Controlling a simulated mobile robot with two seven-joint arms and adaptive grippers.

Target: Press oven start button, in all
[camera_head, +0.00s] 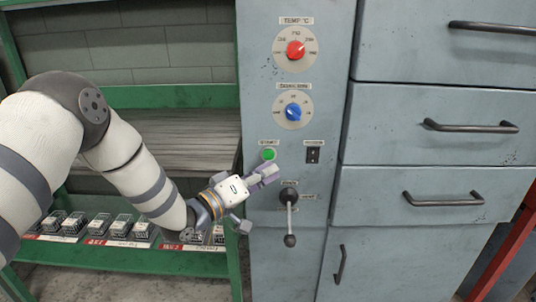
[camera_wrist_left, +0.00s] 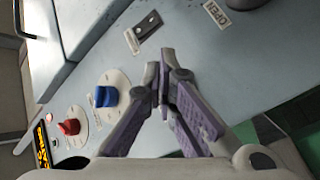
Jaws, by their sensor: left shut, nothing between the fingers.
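The round green start button (camera_head: 268,154) sits on the blue-grey oven control panel (camera_head: 262,250), under a small label. My left gripper (camera_head: 268,172) is in front of the panel, with its fingertips just below the green button in the head view. I cannot tell whether they touch the panel. In the left wrist view the purple-padded fingers of the left gripper (camera_wrist_left: 166,65) meet at their tips, with nothing between them. The green button does not show in that view. My right gripper is in neither view.
Above the button are a blue knob (camera_head: 293,112) and a red knob (camera_head: 296,50). A black switch (camera_head: 312,155) is to its right, and a black lever (camera_head: 289,197) hangs below. Grey drawers (camera_head: 430,155) stand at right. A green shelf (camera_head: 150,262) holds small wire baskets at left.

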